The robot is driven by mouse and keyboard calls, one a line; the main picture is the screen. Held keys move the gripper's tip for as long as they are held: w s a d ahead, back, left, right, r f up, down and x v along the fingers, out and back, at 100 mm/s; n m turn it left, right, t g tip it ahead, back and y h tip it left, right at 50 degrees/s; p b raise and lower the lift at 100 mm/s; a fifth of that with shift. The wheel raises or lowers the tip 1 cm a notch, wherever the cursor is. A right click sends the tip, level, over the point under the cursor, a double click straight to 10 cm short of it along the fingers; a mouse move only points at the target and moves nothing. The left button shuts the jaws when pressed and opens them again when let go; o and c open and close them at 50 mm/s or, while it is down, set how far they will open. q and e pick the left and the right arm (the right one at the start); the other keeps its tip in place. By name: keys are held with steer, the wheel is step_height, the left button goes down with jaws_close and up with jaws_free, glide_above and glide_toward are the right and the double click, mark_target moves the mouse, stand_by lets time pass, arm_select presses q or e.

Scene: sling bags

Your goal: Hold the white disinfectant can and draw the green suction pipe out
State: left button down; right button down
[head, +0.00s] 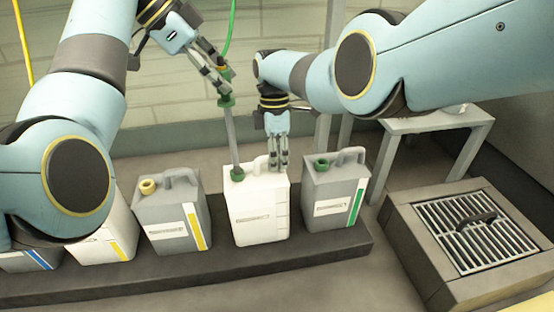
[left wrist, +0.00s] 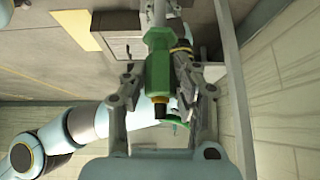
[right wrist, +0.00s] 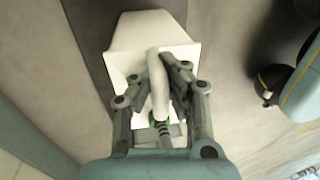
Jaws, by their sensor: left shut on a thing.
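The white disinfectant can (head: 260,212) stands upright in the row; it also shows in the right wrist view (right wrist: 150,28). The green suction pipe has a green head (head: 226,100), a grey tube (head: 232,138) and a green collar (head: 237,174) at the can's neck. The tube rises from the neck; its lower end cannot be seen. My left gripper (head: 224,84) is shut on the green head, seen close in the left wrist view (left wrist: 158,70). My right gripper (right wrist: 160,88) has its fingers on either side of the can's handle (right wrist: 157,75); their contact is unclear.
A grey can with a yellow cap (head: 170,220) stands to the left and a grey can with a green stripe (head: 336,195) to the right, on a dark low plinth (head: 330,250). A grated box (head: 480,235) and a grey stand (head: 435,122) are at the right. A green hose hangs above.

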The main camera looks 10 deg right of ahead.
arm_select(q)
steer(key=shift+r, duration=1.9)
steer(key=shift+s, duration=0.1)
arm_select(e)
steer(key=c, duration=1.4)
jaws_free()
